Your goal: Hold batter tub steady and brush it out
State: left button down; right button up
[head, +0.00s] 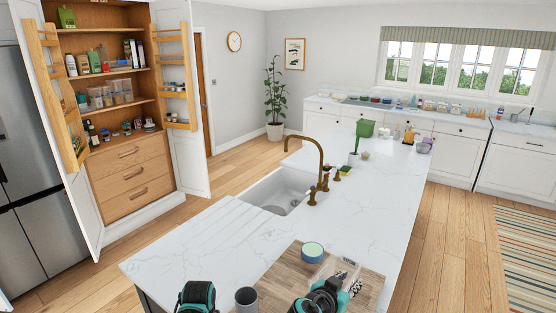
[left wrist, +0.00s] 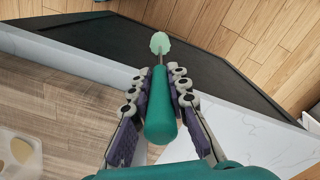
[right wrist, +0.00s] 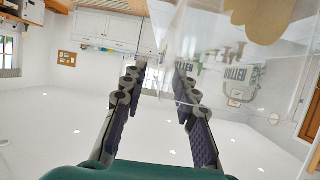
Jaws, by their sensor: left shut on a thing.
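The batter tub (head: 325,271) is a clear container on the wooden board. In the right wrist view its clear wall (right wrist: 215,50) reaches between my finger tips, with a tan patch of batter (right wrist: 262,14) on it. My right gripper (head: 335,288) is open at the tub; the finger pads (right wrist: 160,75) stand apart, and I cannot tell whether they touch the wall. My left gripper (left wrist: 160,95) is shut on the teal handle of a brush (left wrist: 160,118) with a pale green head. The left gripper also shows in the head view (head: 197,293), left of the board; the brush is hidden there.
The wooden board (head: 283,270) also carries a blue-green round container (head: 312,250) behind the tub. A grey cup (head: 246,299) stands between my grippers. The sink (head: 272,195) and brass tap (head: 318,165) lie beyond. The white counter (head: 200,250) is clear on the left.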

jog(key=v, duration=1.1)
pick_arm(q)
jog(key=shift+s+a, duration=0.1)
pick_arm(e)
jog(key=shift+s+f, duration=0.1)
jog(key=shift+f, duration=0.05)
